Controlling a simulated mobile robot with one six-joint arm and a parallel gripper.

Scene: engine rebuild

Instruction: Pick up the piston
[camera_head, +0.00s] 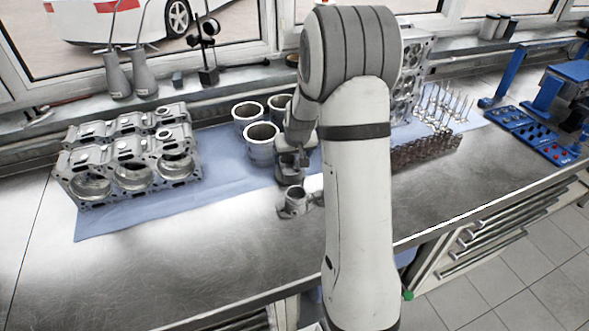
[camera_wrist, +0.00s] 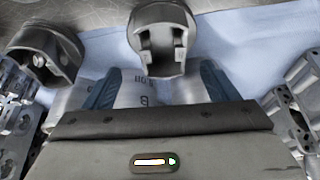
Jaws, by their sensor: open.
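A grey metal piston (camera_head: 295,201) stands on the bench near the front edge of the blue cloth, left of my arm. In the wrist view a piston (camera_wrist: 160,38) is at the top middle, just beyond the fingertips and roughly centred between them. My gripper (camera_head: 291,178) is over the cloth, close behind and above the piston in the head view. In the wrist view its two blue fingers (camera_wrist: 160,72) are apart, with nothing held between them. A second piston (camera_wrist: 45,52) is at the upper left of the wrist view; my arm mostly hides it in the head view.
Metal cylinder liners (camera_head: 262,142) stand behind my gripper. An engine block (camera_head: 130,165) sits on the blue cloth (camera_head: 135,217) at left. A cylinder head (camera_head: 412,75), upright valves (camera_head: 445,105) and a blue tray (camera_head: 535,135) are at right. The front left bench is clear.

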